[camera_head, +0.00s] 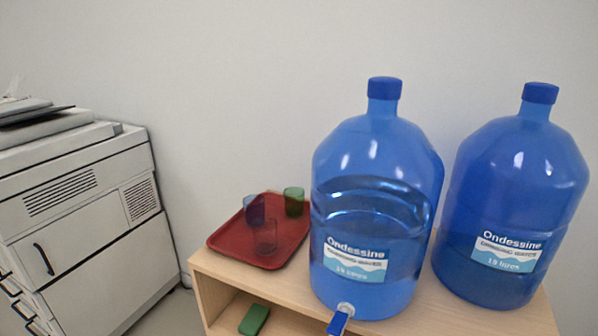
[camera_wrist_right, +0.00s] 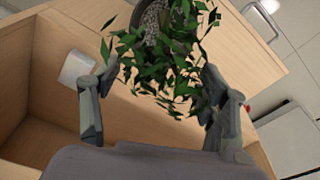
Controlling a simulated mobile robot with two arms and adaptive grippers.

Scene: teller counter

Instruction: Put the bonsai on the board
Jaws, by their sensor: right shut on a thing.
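The bonsai (camera_wrist_right: 160,50) shows in the right wrist view, with green leaves and a dark round pot of grey gravel at the top edge. My right gripper (camera_wrist_right: 160,82) has its two fingers on either side of the foliage and is shut on the bonsai. The leaves hide the trunk and the exact contact. The pot is partly cut off by the frame, so I cannot tell what is under it. I cannot make out the board in either view. My left gripper is in neither view.
In the head view, a wooden shelf unit (camera_head: 225,268) carries a red tray (camera_head: 228,238) with cups and two big blue water bottles (camera_head: 375,200). A copier (camera_head: 85,220) stands left. In the wrist view, a white object (camera_wrist_right: 77,68) sits by wooden furniture (camera_wrist_right: 85,30).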

